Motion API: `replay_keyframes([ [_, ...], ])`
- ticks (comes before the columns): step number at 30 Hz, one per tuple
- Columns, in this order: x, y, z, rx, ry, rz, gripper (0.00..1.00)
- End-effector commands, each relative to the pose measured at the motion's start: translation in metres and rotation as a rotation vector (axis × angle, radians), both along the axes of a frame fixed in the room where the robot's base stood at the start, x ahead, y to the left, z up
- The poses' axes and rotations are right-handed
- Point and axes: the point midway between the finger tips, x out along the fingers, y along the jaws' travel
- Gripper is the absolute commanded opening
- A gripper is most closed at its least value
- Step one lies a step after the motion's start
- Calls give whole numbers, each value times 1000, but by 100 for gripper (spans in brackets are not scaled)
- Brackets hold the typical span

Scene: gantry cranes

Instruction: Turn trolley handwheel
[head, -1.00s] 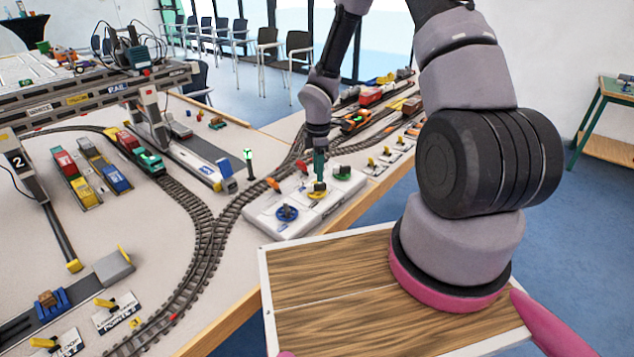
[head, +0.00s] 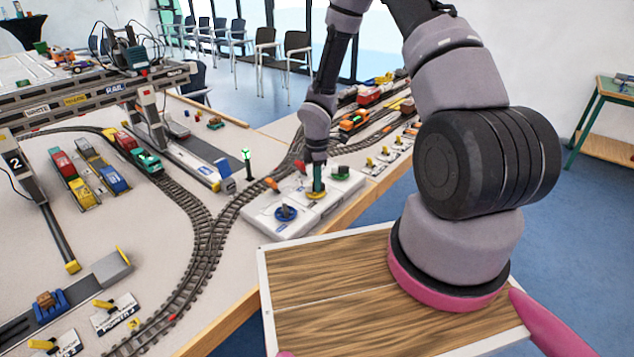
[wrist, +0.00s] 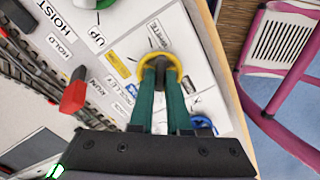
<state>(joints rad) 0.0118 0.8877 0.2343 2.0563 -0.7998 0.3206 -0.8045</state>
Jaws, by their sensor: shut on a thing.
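The yellow handwheel (wrist: 121,68) lies on the white control box (head: 266,225), beside a label that seems to read TROLLEY in the wrist view. It also shows in the head view (head: 312,195), partly behind my fingers. My gripper (wrist: 162,68) points down with its green fingers at the middle of the wheel. It is shut on the wheel's central part, with the yellow rim around the fingertips. The fingers hide the exact contact. In the head view my gripper (head: 318,188) stands upright over the box.
A blue handwheel (head: 286,213) sits on the box to the left and a green knob (head: 341,172) to the right. A red lever (wrist: 73,91) stands close by. Rail track (head: 213,235) curves past the box. The gantry crane (head: 85,98) stands farther left.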

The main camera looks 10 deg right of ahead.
Motion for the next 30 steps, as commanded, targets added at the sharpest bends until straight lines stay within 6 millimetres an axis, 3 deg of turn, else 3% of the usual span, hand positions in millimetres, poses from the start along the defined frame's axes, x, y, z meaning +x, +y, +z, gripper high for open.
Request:
replay_keyframes([
  [11, 0, 1, 0, 1, -1, -123, 0],
  [30, -3, 2, 0, 1, 0, -669, 0],
])
